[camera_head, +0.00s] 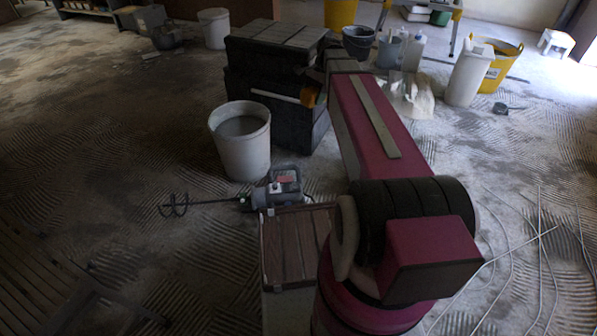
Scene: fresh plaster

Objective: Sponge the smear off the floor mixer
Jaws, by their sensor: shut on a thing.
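The floor mixer (278,190) lies on the floor left of my arm, just below the white bucket. It has a dark grey body with a handle, and its thin shaft points left to a spiral paddle (174,206). A small reddish patch (286,180) shows on its body; I cannot tell whether this is the smear. My magenta arm reaches up and away from the lower right, and its far end is hidden behind the forearm. I cannot make out my gripper or a sponge in it. A small orange thing (311,95) shows left of the forearm; I cannot tell what it is.
A white bucket (240,145) of grey stuff stands behind the mixer, beside a dark toolbox stack (275,60). A yellow tub (503,66), bottles and buckets stand at the back right. A slatted wooden thing (40,260) is at lower left. The left floor is mostly clear.

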